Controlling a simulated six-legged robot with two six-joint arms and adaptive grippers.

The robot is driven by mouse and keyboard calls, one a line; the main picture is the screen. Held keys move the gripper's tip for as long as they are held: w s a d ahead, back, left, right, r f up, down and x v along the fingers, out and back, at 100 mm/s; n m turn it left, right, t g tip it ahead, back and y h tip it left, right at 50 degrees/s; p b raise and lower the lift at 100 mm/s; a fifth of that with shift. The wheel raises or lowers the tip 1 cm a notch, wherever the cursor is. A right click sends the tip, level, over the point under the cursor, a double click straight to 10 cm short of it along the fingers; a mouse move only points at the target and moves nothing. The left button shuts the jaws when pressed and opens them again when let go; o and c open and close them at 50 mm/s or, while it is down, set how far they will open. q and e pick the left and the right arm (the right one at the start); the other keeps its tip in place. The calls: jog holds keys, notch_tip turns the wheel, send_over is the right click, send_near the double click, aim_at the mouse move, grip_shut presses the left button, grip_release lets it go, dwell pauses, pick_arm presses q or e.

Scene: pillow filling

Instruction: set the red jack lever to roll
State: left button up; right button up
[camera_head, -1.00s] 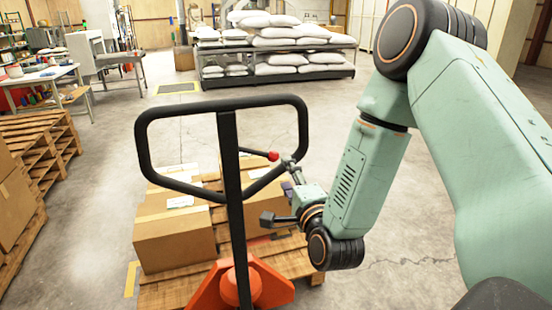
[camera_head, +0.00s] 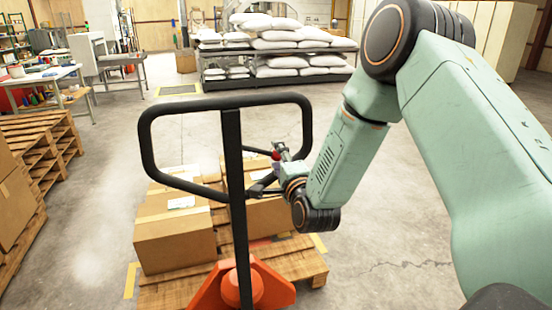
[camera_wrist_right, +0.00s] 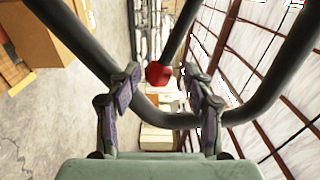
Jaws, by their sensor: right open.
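The red jack lever (camera_head: 276,156) shows as a small red knob beside the post of the black pallet jack handle (camera_head: 232,180). In the right wrist view the red knob (camera_wrist_right: 158,74) lies between the fingertips of my right gripper (camera_wrist_right: 165,88), with a gap on both sides. My right gripper (camera_head: 272,172) is open and reaches in at the right side of the handle loop. In the head view its fingers are small and partly overlap the handle bar. The left gripper is not in view.
The jack's orange base (camera_head: 242,288) stands at a wooden pallet (camera_head: 310,268) with cardboard boxes (camera_head: 174,240). Handle bars (camera_wrist_right: 265,100) run close around the gripper. Pallets (camera_head: 40,140) stand at left. The floor at right is clear.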

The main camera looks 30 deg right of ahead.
jog(key=shift+w+d+f, duration=0.1)
jog(key=shift+w+d, duration=0.2)
jog(key=shift+w, duration=0.3)
jog(key=shift+w+b, duration=0.35)
jog(key=shift+w, duration=0.15)
jog(key=shift+c, duration=0.4)
